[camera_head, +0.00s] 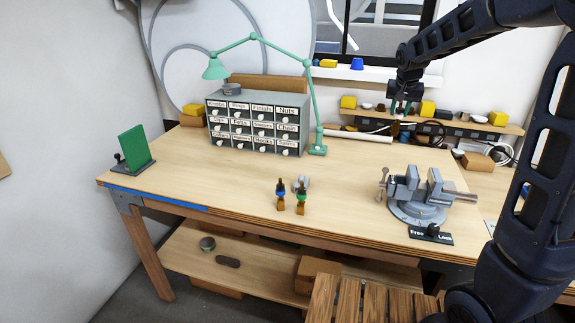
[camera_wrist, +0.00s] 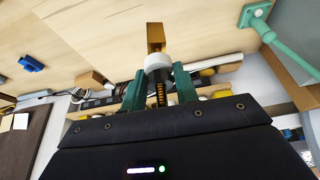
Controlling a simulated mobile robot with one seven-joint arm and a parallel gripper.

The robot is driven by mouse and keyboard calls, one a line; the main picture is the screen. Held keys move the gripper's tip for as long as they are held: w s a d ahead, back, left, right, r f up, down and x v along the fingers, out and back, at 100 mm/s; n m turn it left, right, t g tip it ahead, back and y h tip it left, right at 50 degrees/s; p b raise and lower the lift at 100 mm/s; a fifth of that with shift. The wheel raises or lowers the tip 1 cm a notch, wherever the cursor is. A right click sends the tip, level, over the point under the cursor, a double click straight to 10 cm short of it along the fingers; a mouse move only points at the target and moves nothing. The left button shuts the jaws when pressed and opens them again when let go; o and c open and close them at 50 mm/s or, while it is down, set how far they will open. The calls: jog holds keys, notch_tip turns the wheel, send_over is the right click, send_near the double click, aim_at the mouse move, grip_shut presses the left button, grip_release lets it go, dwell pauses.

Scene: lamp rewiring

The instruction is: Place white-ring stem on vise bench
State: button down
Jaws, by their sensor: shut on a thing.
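My gripper (camera_head: 402,106) is raised above the back right of the workbench, behind the vise in the head view. In the wrist view its green fingers (camera_wrist: 159,88) are shut on the white-ring stem (camera_wrist: 158,62). The stem has a brass block end, a white collar and a dark ribbed part between the fingers. In the head view the held stem is hard to make out. The grey vise (camera_head: 411,205) stands on the right of the wooden bench (camera_head: 235,182). A blue-ring stem (camera_head: 280,194) and a green-ring stem (camera_head: 301,198) stand upright near the bench's front middle.
A labelled drawer cabinet (camera_head: 257,124) and a green lamp (camera_head: 318,149) stand at the back. A green panel (camera_head: 134,147) is at the left. A Free/Lock plate (camera_head: 430,234) lies before the vise. A back shelf (camera_head: 450,125) holds small items. The bench left of the vise is mostly clear.

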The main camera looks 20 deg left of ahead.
jog(key=s+a+n+g+y, duration=0.15)
jog(key=s+a+n, duration=0.25)
jog(key=s+a, duration=0.8)
jog(key=s+a+n+t+y, duration=0.15)
jog(key=s+a+n, duration=0.25)
jog(key=s+a, duration=0.8)
jog(key=s+d+f, duration=0.1)
jog(key=f, duration=0.9)
jog(key=s+d+f+g, duration=0.1)
jog(key=s+d+f, duration=0.1)
jog(key=f, duration=0.8)
jog(key=shift+d, duration=0.25)
jog(key=shift+s+f, duration=0.1)
jog(key=shift+f, duration=0.05)
jog(key=c, duration=1.1)
grip_release()
jog(key=v, duration=1.2)
